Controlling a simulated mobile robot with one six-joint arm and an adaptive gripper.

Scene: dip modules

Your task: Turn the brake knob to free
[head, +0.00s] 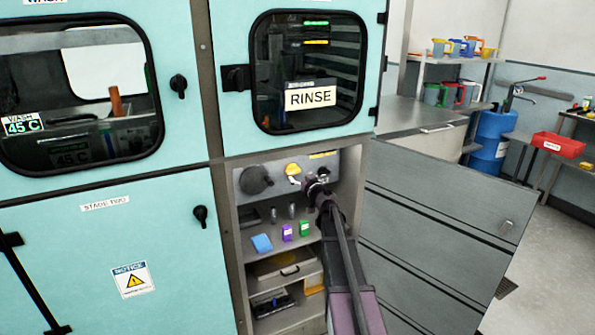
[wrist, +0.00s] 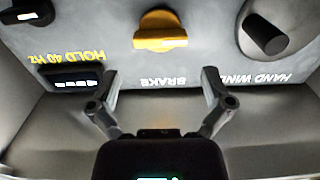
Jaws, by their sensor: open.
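The brake knob (wrist: 160,32) is yellow with a raised grip bar. It sits on a grey panel above the label BRAKE, which appears upside down in the wrist view. Its bar lies roughly sideways in that view. In the head view the yellow knob (head: 293,169) is on the panel inside the open lower bay. My gripper (wrist: 160,78) is open and empty, its two fingers apart on either side of the BRAKE label, short of the knob in the picture. In the head view my gripper (head: 312,182) is just right of and below the knob, small and partly hidden by my arm.
A dark hand wind hub (wrist: 265,30) sits beside the knob, and a small display (wrist: 70,80) reads under HOLD 40 Hz. A black knob (wrist: 30,14) is at the wrist view's corner. Shelves below hold blue, purple and green items. An open grey door (head: 440,235) stands right.

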